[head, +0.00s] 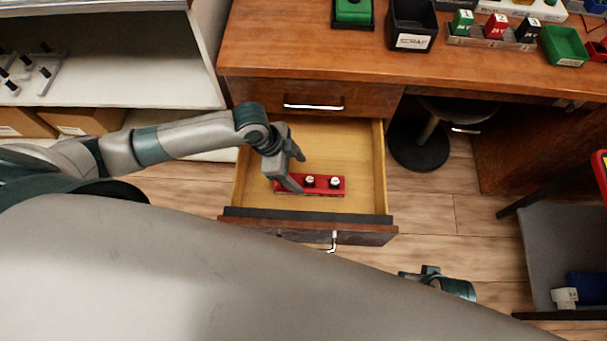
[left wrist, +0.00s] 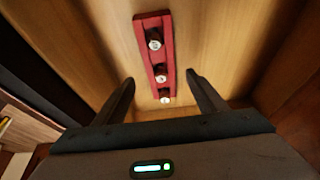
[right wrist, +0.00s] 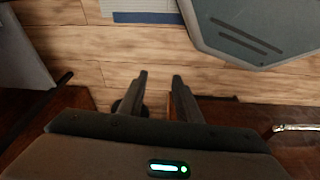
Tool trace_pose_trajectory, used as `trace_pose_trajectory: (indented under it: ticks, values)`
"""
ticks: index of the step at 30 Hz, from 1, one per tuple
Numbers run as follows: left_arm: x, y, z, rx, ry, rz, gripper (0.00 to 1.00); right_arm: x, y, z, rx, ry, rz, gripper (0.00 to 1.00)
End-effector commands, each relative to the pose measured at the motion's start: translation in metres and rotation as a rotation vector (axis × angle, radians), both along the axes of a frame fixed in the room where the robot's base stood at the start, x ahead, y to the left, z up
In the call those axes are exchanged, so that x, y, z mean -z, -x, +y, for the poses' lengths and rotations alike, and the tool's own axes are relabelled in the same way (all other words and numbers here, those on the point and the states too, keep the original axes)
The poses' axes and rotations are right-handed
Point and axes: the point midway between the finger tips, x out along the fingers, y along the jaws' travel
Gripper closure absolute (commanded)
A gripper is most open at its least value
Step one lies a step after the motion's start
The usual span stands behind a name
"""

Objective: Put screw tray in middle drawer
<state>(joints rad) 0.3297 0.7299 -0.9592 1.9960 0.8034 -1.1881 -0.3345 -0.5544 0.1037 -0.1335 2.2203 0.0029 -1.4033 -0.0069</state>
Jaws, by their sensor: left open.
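The screw tray (head: 325,184) is a narrow red strip with dark, pale-topped pieces standing in it. It lies on the floor of the open middle drawer (head: 360,150), near the drawer's front. In the left wrist view the tray (left wrist: 151,35) shows three of these pieces in a row. My left gripper (head: 296,172) is inside the drawer over the tray's left end, its fingers (left wrist: 162,88) open and apart on either side of the tray. In the right wrist view my right gripper (right wrist: 160,80) has its fingers apart with nothing between them, over the wood floor.
Above the drawer is a closed drawer (head: 310,98). On the desktop (head: 300,35) stand a black scrap bin (head: 411,22), a green bin (head: 565,46) and a labelled block rack (head: 480,42). A stool (head: 420,148) stands under the desk. A shelf (head: 110,85) is at left.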

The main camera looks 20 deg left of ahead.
Motion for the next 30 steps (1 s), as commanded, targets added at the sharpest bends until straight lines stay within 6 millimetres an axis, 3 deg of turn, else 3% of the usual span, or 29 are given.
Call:
trace_pose_trajectory:
  ticks: [3,10,30]
  values:
    - [-0.021,0.002,0.008,0.002,-0.001,-0.004,0.35,0.007,0.0,0.0,0.0,-0.001,0.004,0.69]
    - [-0.043,0.004,0.017,0.0,-0.002,-0.002,0.35,0.016,-0.002,0.001,-0.001,-0.002,0.004,0.69]
    - [-0.047,0.005,0.018,0.0,0.0,0.0,0.35,0.018,-0.003,0.002,-0.001,-0.004,0.003,0.69]
